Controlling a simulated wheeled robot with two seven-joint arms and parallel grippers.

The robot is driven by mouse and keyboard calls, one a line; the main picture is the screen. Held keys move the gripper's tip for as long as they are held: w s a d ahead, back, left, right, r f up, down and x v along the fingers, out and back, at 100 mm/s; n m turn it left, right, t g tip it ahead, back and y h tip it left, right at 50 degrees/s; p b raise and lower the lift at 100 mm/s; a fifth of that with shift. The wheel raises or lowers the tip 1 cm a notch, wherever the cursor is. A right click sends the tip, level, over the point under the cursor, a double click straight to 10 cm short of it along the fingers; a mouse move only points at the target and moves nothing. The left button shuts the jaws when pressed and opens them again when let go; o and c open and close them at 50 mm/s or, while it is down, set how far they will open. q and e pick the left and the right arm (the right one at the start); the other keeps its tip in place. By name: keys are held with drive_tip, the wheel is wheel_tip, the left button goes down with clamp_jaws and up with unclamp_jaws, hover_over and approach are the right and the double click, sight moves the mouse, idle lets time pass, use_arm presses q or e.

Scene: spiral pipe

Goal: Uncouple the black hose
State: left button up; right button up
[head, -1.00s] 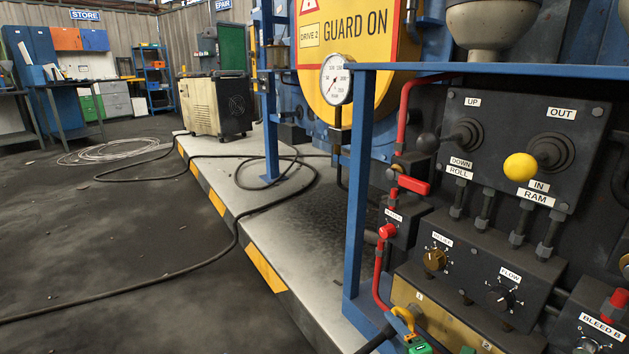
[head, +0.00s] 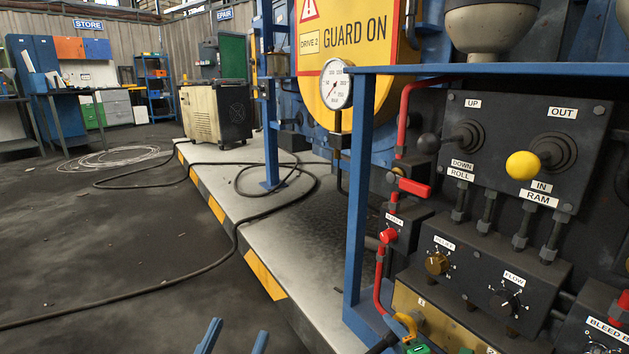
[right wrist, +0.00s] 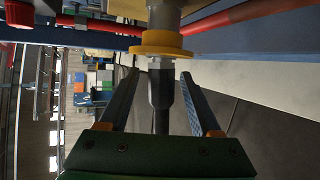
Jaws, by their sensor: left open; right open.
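The black hose (head: 383,343) shows as a short piece at the bottom of the head view. It runs down and left from a coupling with a yellow collar (head: 407,322) at the port panel. In the right wrist view the yellow collar (right wrist: 160,52) sits around a metal fitting, with the black hose end (right wrist: 162,103) below it. My right gripper (right wrist: 159,75) is open, with one finger on each side of the hose end, just short of the collar. Gaps show on both sides. My left gripper (head: 234,333) is open and empty at the bottom edge, left of the platform.
A blue frame post (head: 360,190) stands left of the control panel with its levers and knobs. A red pipe (head: 379,285) runs down beside the coupling. A long black line (head: 150,290) lies across the floor and platform.

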sight(377, 350)
clamp_jaws()
drive_tip(key=shift+s+a+r+p, duration=0.1)
drive_tip(key=shift+s+a+p, duration=0.1)
drive_tip(key=shift+p, duration=0.1)
drive_tip(key=shift+s+a+p, duration=0.3)
drive_tip(key=shift+a+p, duration=0.2)
drive_tip(key=shift+s+a+p, duration=0.3)
drive_tip(key=shift+a+p, duration=0.15)
drive_tip(key=shift+a, duration=0.05)
drive_tip(key=shift+s+a+p, duration=0.65)
drive_tip(key=shift+s+a, duration=0.1)
drive_tip(key=shift+a, duration=0.3)
